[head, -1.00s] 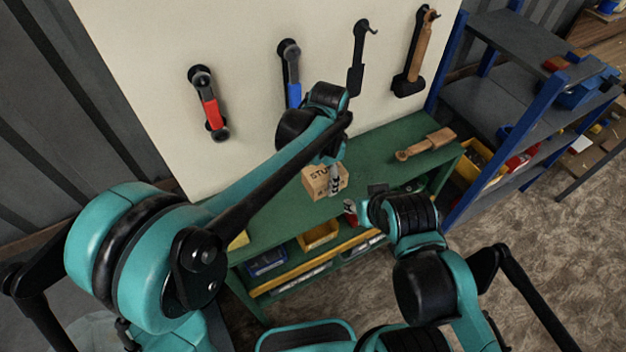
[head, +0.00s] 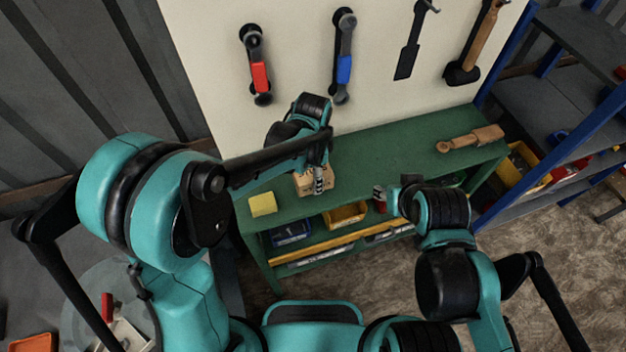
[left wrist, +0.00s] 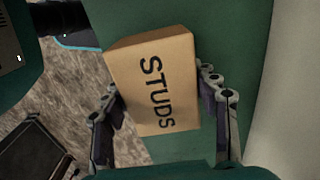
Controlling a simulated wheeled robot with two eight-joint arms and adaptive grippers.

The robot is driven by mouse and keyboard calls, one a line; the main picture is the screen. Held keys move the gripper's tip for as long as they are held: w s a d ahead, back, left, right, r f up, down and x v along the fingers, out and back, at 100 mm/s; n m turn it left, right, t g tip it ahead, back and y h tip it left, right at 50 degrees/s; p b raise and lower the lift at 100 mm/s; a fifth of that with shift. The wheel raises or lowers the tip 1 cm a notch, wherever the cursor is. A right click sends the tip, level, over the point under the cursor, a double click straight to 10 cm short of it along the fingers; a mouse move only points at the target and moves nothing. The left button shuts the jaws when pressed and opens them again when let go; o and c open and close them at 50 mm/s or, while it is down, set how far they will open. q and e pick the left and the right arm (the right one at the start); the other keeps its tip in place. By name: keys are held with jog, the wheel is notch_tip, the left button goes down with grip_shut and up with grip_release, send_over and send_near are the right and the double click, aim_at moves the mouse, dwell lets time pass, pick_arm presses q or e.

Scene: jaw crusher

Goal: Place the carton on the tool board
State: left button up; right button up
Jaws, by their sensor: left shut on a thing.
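The carton (head: 303,184) is a small tan box over the left part of the green bench (head: 375,160). In the left wrist view the carton (left wrist: 155,85) shows the black word STUDS and sits between the two fingers. My left gripper (head: 321,178) is shut on it; in the left wrist view the gripper (left wrist: 165,110) has one finger on each side. I cannot tell whether the carton touches the bench. The pale tool board (head: 300,65) stands upright behind the bench with tools hanging on it. My right gripper (head: 385,198) is at the bench's front edge, its jaws unclear.
A yellow block (head: 262,205) lies on the bench left of the carton. A wooden tool (head: 470,139) lies at the right end. Bins (head: 345,214) sit on the lower shelf. A blue-framed rack (head: 545,150) stands right. The bench middle is clear.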

pick_arm(q)
notch_tip(320, 180, down, 3)
jog(key=shift+w+r, duration=0.1)
jog(key=shift+r, duration=0.05)
jog(key=shift+b, duration=0.3)
jog(key=o, duration=1.6)
